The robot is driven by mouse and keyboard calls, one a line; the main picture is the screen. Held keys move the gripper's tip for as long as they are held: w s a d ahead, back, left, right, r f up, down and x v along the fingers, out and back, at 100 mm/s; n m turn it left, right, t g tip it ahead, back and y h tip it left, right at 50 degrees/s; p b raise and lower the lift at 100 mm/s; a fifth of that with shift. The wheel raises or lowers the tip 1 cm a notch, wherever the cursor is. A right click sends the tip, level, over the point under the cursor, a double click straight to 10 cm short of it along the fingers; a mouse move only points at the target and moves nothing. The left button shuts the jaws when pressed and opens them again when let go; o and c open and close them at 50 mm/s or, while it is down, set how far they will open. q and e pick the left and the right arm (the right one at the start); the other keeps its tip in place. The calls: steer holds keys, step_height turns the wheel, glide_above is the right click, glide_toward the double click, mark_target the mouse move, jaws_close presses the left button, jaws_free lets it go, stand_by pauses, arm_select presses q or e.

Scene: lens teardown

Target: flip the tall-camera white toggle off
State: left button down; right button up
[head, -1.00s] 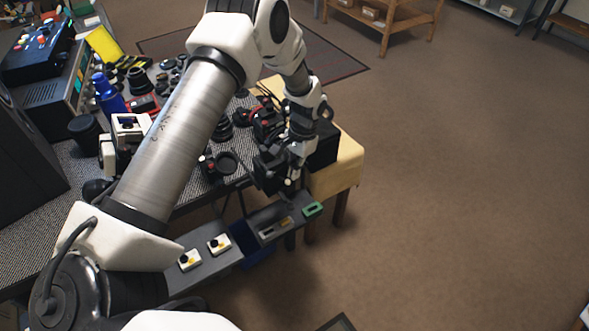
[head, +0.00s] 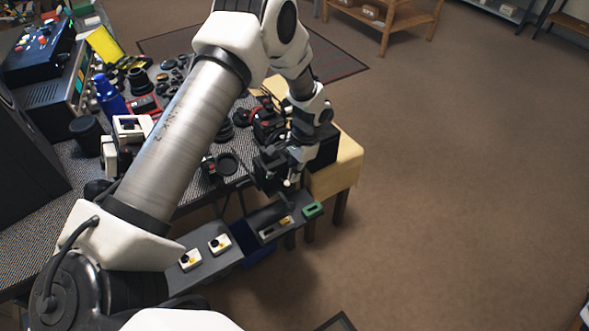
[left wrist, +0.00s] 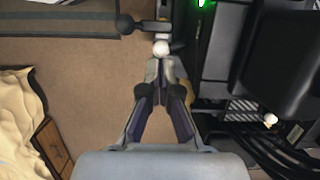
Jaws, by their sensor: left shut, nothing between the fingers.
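My left gripper (left wrist: 161,78) is shut and empty in the left wrist view. Its fingertips point at a small white ball-tipped toggle (left wrist: 161,47) just beyond them; a small gap seems to show between them. The toggle stands by the left side of a tall black device (left wrist: 215,55) with a green light (left wrist: 201,3). A second small white knob (left wrist: 270,119) shows lower right on the device. In the head view, the left gripper (head: 291,178) is at the table's front right corner, beside black camera gear (head: 267,170). Its fingertips are small and partly hidden there.
Black cables (left wrist: 265,150) run at lower right. A grey rail with switch boxes (head: 219,244) and a green-framed piece (head: 313,209) runs along the front. A yellow-topped stand (head: 345,168) is at right; open floor lies beyond.

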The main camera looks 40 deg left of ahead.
arm_select(q)
steer(key=m, duration=0.1)
steer(key=s+m+p, duration=0.1)
steer(key=m, duration=0.1)
steer(key=s+m, duration=0.1)
steer(key=m, duration=0.1)
steer(key=shift+d+t+y+p, duration=0.3)
steer(key=shift+y, duration=0.1)
steer(key=shift+w+a, duration=0.1)
steer(key=shift+w+a, duration=0.45)
steer(key=shift+w, duration=0.1)
steer(key=shift+r, duration=0.1)
